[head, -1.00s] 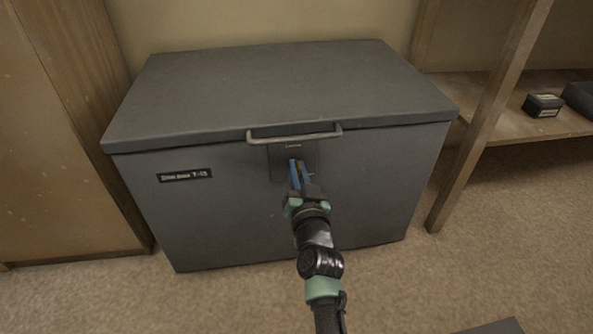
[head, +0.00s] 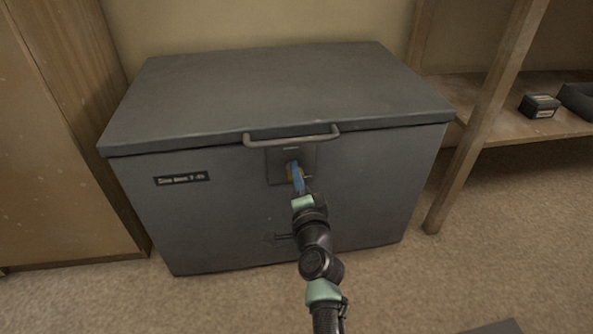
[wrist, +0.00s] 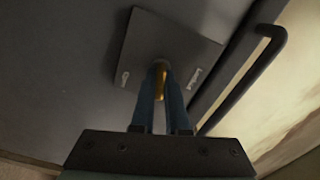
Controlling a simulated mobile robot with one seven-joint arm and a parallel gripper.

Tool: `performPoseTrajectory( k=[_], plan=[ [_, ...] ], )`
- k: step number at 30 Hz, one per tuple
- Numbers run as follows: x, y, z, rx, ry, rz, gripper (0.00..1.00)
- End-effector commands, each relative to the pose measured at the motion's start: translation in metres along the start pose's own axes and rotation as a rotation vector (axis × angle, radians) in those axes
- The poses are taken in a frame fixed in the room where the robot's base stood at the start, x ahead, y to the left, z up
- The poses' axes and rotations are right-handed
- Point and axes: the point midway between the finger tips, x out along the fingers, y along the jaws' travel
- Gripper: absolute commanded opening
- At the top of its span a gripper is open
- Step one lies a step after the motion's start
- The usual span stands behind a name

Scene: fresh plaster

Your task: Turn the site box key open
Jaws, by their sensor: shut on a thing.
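The grey site box (head: 230,225) stands against the wall with its lid down. A square lock plate (head: 276,165) sits on its front, under the lid handle; the plate (wrist: 190,42) looks turned in the wrist view. My gripper (head: 295,170) has its blue fingers at the plate. In the wrist view my gripper (wrist: 162,85) is shut on the brass key (wrist: 160,78), which points into the plate. The fingers hide most of the key, and I cannot tell its exact angle.
The lid handle (head: 292,138) juts out just above the plate and runs close beside the fingers in the wrist view. A wooden cabinet (head: 65,140) is at left. A shelf (head: 500,125) with a small dark box (head: 539,106) is at right.

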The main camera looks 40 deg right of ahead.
Motion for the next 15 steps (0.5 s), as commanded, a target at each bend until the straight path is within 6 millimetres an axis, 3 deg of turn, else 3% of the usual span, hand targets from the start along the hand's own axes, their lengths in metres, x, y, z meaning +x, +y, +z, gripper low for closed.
performPoseTrajectory(
  k=[15],
  plan=[
    [-0.0004, 0.0041, 0.0017, 0.484, -0.001, 0.002, 0.0]
  ],
)
